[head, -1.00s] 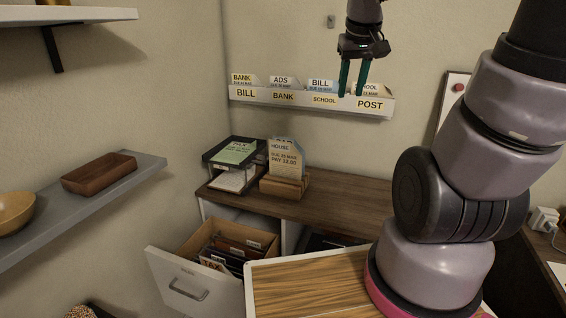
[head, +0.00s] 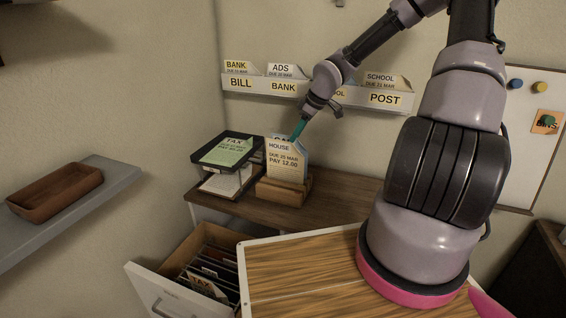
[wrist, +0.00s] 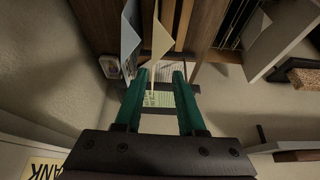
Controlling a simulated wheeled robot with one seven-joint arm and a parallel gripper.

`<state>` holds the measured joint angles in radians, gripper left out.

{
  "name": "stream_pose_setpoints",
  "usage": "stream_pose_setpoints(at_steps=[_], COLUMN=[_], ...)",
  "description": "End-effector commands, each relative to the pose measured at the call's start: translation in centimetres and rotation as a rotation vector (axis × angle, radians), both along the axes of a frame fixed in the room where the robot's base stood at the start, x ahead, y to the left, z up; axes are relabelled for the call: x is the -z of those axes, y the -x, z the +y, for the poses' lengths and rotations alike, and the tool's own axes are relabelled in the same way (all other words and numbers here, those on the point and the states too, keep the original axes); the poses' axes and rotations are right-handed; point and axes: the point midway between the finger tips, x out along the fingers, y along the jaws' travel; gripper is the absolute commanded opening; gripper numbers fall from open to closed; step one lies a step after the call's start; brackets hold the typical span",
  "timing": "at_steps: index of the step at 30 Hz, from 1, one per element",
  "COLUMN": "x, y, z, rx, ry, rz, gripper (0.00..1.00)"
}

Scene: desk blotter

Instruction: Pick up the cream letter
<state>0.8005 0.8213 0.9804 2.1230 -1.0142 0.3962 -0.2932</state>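The cream letter (head: 285,163), printed HOUSE and PAY 12.00, stands upright in a wooden letter holder (head: 296,190) on the desk. A blue-grey letter (head: 304,146) stands behind it. My gripper (head: 297,131) is above the holder at the letters' top edge. In the wrist view my gripper (wrist: 161,70) is open. The cream letter (wrist: 162,42) extends toward the gap between the two green fingers there. The blue-grey letter (wrist: 131,38) lies to the left, near the left finger. I cannot tell whether either finger touches a letter.
A black two-tier tray (head: 212,180) with a green TAX paper stands left of the holder. A wall rack (head: 352,97) with several letters hangs behind. Below the desk, a drawer (head: 165,290) with files is open. A shelf with a brown tray (head: 55,191) is at left.

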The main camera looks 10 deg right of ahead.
Motion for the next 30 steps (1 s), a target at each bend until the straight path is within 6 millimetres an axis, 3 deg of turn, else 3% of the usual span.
stream_pose_setpoints(at_steps=[7,30], x=[1.1,9.7], y=[-1.3,-3.7], z=[1.1,4.6], rx=[-0.035,-0.034], ry=[-0.061,-0.059], rz=[-0.04,-0.038], gripper=[0.39,0.39])
